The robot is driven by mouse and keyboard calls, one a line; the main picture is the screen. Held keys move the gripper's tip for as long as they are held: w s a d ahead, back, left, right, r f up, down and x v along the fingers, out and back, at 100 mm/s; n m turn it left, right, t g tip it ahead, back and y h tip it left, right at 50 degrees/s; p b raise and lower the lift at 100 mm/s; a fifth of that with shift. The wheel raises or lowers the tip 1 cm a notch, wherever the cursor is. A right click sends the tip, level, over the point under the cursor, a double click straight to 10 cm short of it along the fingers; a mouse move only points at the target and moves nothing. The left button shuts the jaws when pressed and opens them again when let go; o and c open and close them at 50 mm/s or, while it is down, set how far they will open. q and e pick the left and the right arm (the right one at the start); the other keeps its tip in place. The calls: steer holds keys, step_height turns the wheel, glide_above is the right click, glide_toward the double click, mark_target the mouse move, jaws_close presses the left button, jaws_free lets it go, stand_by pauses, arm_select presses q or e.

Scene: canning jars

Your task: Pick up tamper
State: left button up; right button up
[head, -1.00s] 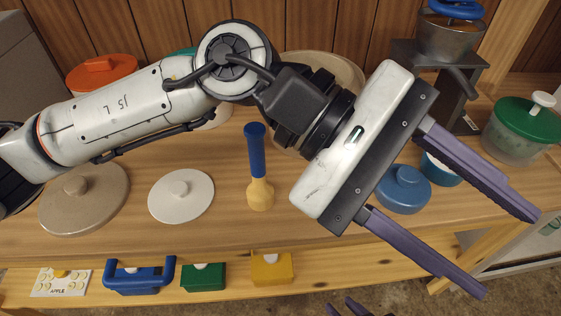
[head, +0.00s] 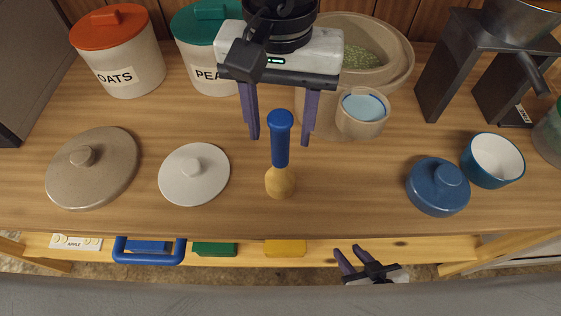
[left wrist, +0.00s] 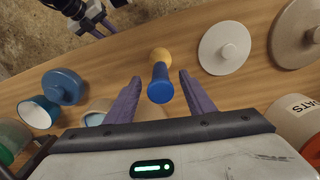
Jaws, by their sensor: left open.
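The tamper (head: 281,150) has a blue handle with a round knob on top and a yellow wooden base. It stands upright on the wooden counter (head: 330,205). My left gripper (head: 279,142) is open above and behind it, fingers pointing down. In the left wrist view the tamper (left wrist: 160,82) shows between the two purple fingertips (left wrist: 158,88), with a gap on each side. The fingers do not touch it. My right gripper (head: 351,250) is low in front of the counter, empty, its fingers apart.
White (head: 194,176) and brown (head: 92,170) lids lie left of the tamper. Behind are OATS (head: 120,62) and green-lidded canisters (head: 206,60), a beige cup (head: 362,122), a large bowl (head: 395,75) and a dark stand (head: 440,80).

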mark_target(280, 144)
arm_select(q)
steer(key=f+p, duration=0.1)
steer(key=f, duration=0.4)
steer(key=shift+w+f, duration=0.15)
steer(key=shift+w, duration=0.05)
steer(key=shift+c, duration=0.3)
jaws_close()
step_height(280, 144, up, 10)
steer(key=shift+r+b, duration=0.1)
steer(key=shift+b, duration=0.35)
steer(key=c, duration=0.6)
jaws_free()
jaws_close()
steer(key=shift+s, duration=0.1)
